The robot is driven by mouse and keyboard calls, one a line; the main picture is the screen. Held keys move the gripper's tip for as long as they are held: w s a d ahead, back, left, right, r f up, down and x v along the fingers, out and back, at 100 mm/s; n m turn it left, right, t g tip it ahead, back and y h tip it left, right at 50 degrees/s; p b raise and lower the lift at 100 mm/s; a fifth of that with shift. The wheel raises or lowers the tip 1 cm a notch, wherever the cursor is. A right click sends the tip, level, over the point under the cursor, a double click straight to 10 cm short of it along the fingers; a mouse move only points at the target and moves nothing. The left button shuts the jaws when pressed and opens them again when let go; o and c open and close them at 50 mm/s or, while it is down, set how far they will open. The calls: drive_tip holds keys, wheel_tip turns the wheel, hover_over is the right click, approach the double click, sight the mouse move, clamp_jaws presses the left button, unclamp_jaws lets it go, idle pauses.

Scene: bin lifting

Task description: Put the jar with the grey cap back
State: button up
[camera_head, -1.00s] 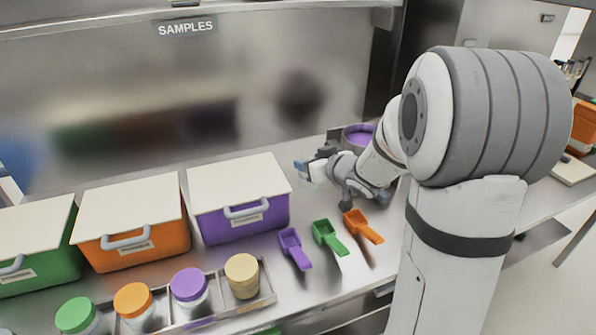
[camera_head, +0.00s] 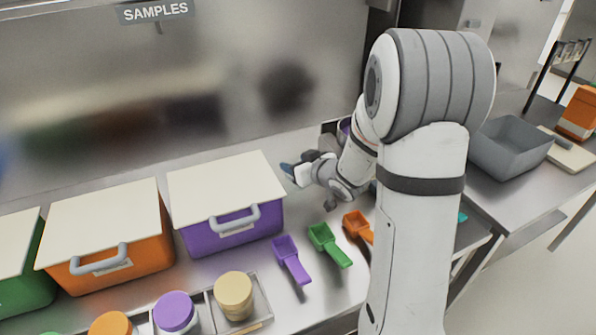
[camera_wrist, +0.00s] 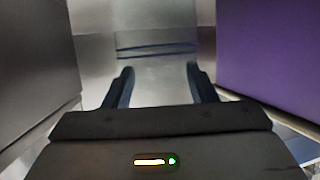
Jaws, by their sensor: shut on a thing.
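My gripper (camera_head: 291,171) is at the back of the counter, just beyond the right end of the purple bin, pointing left. In the wrist view its two dark fingers (camera_wrist: 160,85) stand apart with a blurred grey surface between them. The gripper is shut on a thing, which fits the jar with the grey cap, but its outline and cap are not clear. No other grey cap shows. The front tray (camera_head: 262,292) holds jars with a beige cap (camera_head: 234,291), a purple cap (camera_head: 174,311) and an orange cap (camera_head: 110,324).
The purple bin (camera_head: 232,232), orange bin (camera_head: 113,266) and green bin (camera_head: 22,285) stand in a row at left, lidded. Purple (camera_head: 291,262), green (camera_head: 328,246) and orange (camera_head: 357,226) scoops lie before my arm. An open grey bin (camera_head: 508,150) stands on the right-hand counter.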

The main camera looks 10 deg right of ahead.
wheel_tip(320, 180, down, 2)
drive_tip(key=shift+w+f, duration=0.1)
drive_tip(key=shift+f, duration=0.1)
drive_tip(key=shift+r, duration=0.1)
drive_tip(key=o, duration=0.7)
drive_tip(key=shift+f, duration=0.2)
drive_tip(key=o, duration=0.5)
drive_tip(key=shift+c, duration=0.2)
drive_tip(key=shift+r, duration=0.1)
